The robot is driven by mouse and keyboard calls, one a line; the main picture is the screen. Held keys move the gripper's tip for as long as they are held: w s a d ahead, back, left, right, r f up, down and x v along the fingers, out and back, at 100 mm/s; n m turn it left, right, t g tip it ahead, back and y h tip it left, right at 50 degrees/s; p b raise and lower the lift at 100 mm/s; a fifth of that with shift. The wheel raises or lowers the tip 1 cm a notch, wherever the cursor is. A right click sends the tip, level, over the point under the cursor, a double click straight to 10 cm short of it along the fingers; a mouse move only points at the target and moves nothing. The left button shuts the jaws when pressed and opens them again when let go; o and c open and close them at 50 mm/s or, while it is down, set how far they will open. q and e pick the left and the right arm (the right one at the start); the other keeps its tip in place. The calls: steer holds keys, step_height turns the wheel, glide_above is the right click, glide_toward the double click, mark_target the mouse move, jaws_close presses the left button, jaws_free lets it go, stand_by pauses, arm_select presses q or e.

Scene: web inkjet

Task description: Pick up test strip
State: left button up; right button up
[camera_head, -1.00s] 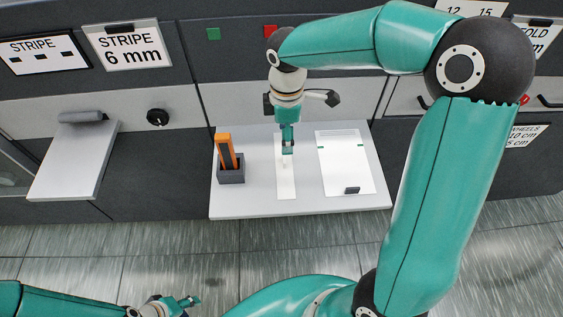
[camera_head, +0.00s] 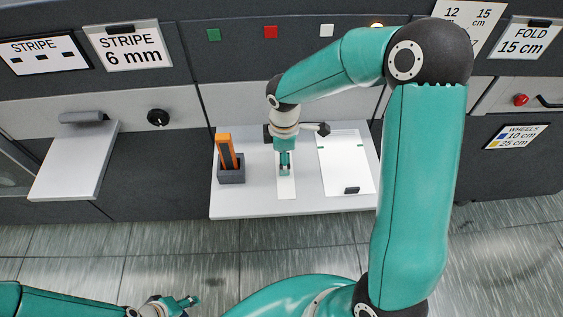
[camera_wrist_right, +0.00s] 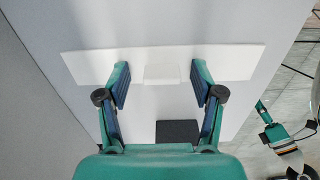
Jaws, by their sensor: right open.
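The test strip (camera_head: 287,189) is a long narrow white piece lying flat on the light grey shelf. In the right wrist view the strip (camera_wrist_right: 225,62) runs across the picture, with a small raised white block (camera_wrist_right: 161,75) at its middle. My right gripper (camera_head: 285,171) points down over the strip and hides part of it. In the wrist view its open fingers (camera_wrist_right: 159,70) stand on either side of the block, with gaps on both sides. My left gripper (camera_head: 188,303) is low at the left, away from the shelf; its jaw opening is too small to tell.
A dark holder (camera_head: 231,176) with an orange-and-black tool (camera_head: 227,151) stands left of the strip. A white sheet (camera_head: 345,160) with a small black piece (camera_head: 352,190) lies to the right. The machine's front panel stands behind the shelf (camera_head: 250,208).

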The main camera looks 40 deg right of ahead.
steer(key=c, duration=1)
steer(key=shift+r, duration=0.1)
steer(key=shift+c, duration=0.2)
